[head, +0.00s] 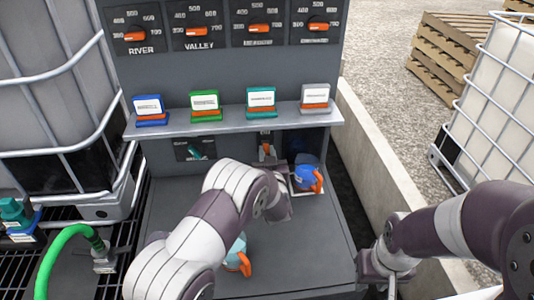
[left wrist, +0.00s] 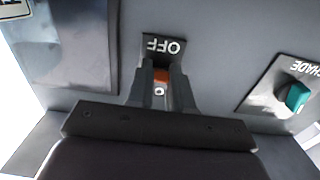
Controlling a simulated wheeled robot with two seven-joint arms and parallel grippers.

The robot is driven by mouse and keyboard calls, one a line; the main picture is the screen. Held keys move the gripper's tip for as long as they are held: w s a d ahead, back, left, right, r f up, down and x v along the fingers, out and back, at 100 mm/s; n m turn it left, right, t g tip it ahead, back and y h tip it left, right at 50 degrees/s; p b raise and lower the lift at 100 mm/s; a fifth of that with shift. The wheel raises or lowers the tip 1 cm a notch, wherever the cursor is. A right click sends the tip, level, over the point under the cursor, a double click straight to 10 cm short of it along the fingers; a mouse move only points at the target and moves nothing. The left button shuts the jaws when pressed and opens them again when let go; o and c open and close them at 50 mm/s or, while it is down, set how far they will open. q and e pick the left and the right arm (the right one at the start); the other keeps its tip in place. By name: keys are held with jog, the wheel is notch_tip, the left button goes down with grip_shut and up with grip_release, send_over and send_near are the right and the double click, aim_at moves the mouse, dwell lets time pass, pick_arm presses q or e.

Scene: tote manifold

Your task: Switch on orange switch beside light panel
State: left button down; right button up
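The orange switch (left wrist: 161,76) sits on a grey wall beside a label reading OFF, upside down in the left wrist view. It also shows in the head view (head: 266,149), under the shelf. My left gripper (left wrist: 161,84) has one finger on each side of the switch, with a narrow gap; I cannot tell if they touch it. In the head view my left arm hides much of that gripper. A dark glossy panel (left wrist: 75,45), possibly the light panel, is left of the switch in the wrist view. My right gripper (head: 388,282) is at the lower right, its opening unclear.
A teal knob (left wrist: 298,97) marked SHADE is on the same wall. A shelf (head: 235,123) with several coloured blocks overhangs the switch. A blue and orange item (head: 307,178) and a teal and orange item (head: 237,257) stand on the bench. A caged tote (head: 60,90) is at left.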

aim_at(266, 144)
pick_arm(q)
jog(key=shift+r, duration=0.15)
jog(key=shift+r+g+p, duration=0.3)
jog(key=shift+r+p, duration=0.1)
jog(key=shift+p, duration=0.35)
notch_tip(266, 144, up, 2)
jog(key=g+p, duration=0.3)
jog(key=p, duration=0.3)
jog(key=g+h+p, duration=0.1)
jog(key=g+p, duration=0.1)
jog(key=p, duration=0.4)
jog(key=shift+w+r+g, duration=0.15)
jog(key=shift+r+g, duration=0.05)
jog(key=shift+g, duration=0.2)
jog(key=shift+f+p, duration=0.15)
jog(key=shift+p, duration=0.3)
jog(key=c, duration=1.1)
grip_release()
jog(key=shift+o, duration=0.5)
jog(key=shift+f, duration=0.25)
